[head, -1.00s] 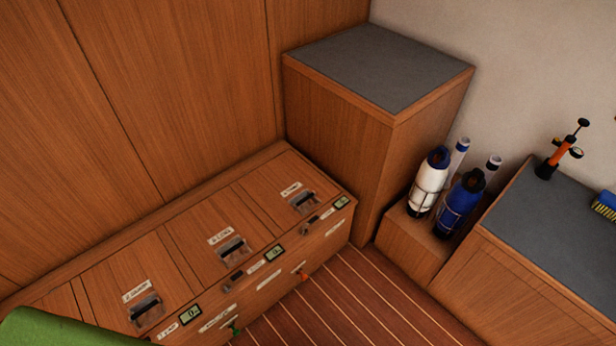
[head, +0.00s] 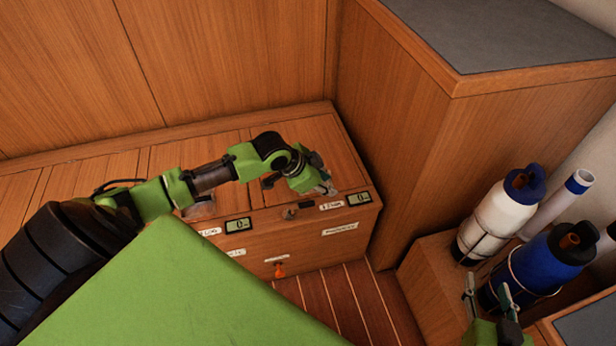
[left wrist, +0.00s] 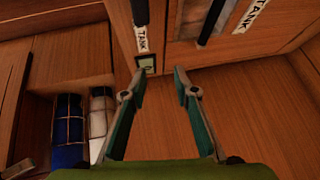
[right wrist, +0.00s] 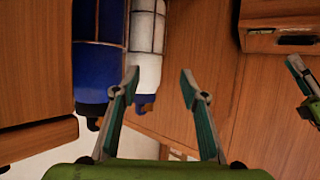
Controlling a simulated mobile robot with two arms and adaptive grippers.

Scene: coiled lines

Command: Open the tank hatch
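The tank hatch (head: 326,142) is the rightmost wooden lid in the bench top and lies flat, shut. Its handle is hidden by my left gripper in the head view. In the left wrist view a dark handle bar (left wrist: 212,22) shows beside a TANK label (left wrist: 251,15); a second TANK label (left wrist: 143,38) is near a small display (left wrist: 147,64). My left gripper (head: 327,187) is over the lid's front right part, open and empty, with the handle beyond its fingertips. My right gripper (head: 489,300) is open and empty in front of the bottles.
A tall cabinet (head: 400,120) stands right of the bench. A white bottle (head: 497,220) and a blue bottle (head: 540,268) are strapped on a low box at right. Striped floor (head: 345,300) is free between.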

